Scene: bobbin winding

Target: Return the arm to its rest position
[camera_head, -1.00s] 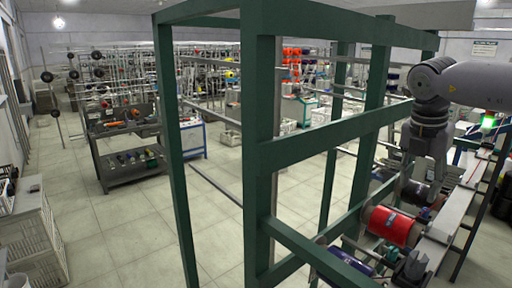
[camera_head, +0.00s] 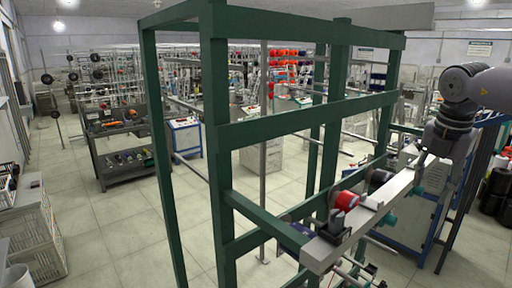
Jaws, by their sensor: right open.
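My right arm comes in from the right edge, its grey wrist bent downward over the machine's pale rail (camera_head: 398,187). My right gripper (camera_head: 422,162) is small and partly hidden below the wrist, near the rail's far part; it is open, and I see nothing held in it. A red bobbin (camera_head: 345,201) sits beside the rail, apart from the gripper. A dark bobbin (camera_head: 378,178) sits farther along. My left gripper is not in view.
A tall green frame (camera_head: 222,150) fills the middle, its beams close to the winding rail. A dark shelf cart (camera_head: 128,150) stands at left behind it. White crates (camera_head: 35,240) stand at the left edge. The floor between is clear.

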